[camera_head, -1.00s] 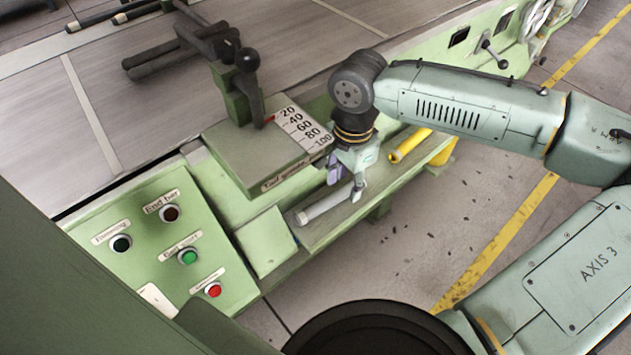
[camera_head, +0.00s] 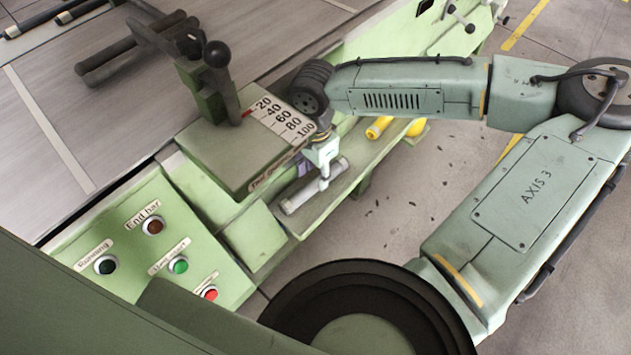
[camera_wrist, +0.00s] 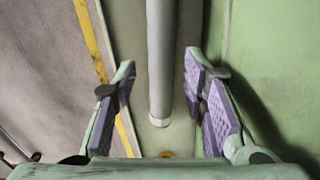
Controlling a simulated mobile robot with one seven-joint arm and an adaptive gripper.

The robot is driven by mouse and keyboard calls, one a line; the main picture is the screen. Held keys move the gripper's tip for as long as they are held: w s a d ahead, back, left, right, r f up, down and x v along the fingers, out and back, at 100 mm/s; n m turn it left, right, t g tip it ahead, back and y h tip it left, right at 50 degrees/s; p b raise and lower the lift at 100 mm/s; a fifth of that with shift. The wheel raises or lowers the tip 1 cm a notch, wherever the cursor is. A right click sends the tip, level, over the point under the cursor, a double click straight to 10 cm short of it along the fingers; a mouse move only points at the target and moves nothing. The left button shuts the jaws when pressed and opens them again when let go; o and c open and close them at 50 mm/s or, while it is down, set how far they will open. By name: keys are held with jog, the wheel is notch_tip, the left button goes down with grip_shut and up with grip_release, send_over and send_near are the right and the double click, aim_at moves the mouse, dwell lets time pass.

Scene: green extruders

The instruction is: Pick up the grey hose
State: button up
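The grey hose (camera_head: 315,187) lies on the narrow green shelf (camera_head: 311,219) along the front of the machine. In the wrist view the hose (camera_wrist: 161,60) runs down from the top edge and ends in a pale tip between my fingers. My gripper (camera_wrist: 158,82) is open, with its purple-padded fingers on either side of the hose and a clear gap on each side. In the head view my gripper (camera_head: 324,176) is at the hose, pointing down, partly in front of it. I cannot tell its exact height above the hose.
A yellow cylinder (camera_head: 379,127) lies farther along the shelf. The green machine block with the numbered scale (camera_head: 283,121) and a black-knobbed lever (camera_head: 217,56) stand beside the shelf. A button panel (camera_head: 150,245) is at the left. Open floor (camera_head: 420,165) lies to the right.

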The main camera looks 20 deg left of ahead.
aim_at(315, 181)
jog(key=shift+w+f, duration=0.15)
jog(key=shift+f, duration=1.8)
jog(key=shift+c, duration=0.4)
grip_shut()
